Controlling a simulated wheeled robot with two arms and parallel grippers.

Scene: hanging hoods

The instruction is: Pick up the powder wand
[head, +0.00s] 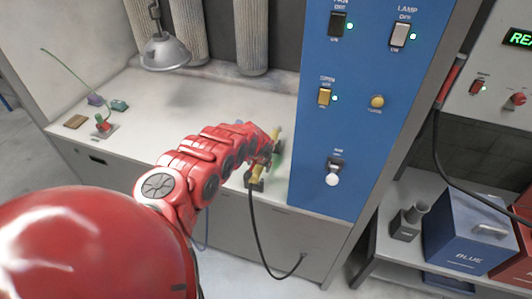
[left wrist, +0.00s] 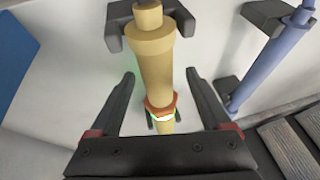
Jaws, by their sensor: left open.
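A yellow wand (head: 274,139) sits upright at the cabinet front, left of the blue panel, with a black hose hanging below it. No label shows that it is the powder wand. In the left wrist view the yellow wand (left wrist: 155,65) is in a dark bracket (left wrist: 115,35), with an orange collar and a green-lit ring lower down. My left gripper (head: 264,157) is at the wand and hides part of it. In the left wrist view my left gripper (left wrist: 161,75) is open, one finger on each side of the wand, with gaps visible. My right gripper is not in view.
A blue wand (left wrist: 268,62) is mounted beside the yellow one. The blue switch panel (head: 350,130) stands close to the right of my gripper. A lamp (head: 165,52) hangs over the white bench (head: 190,110). A blue box (head: 465,235) is on the lower right shelf.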

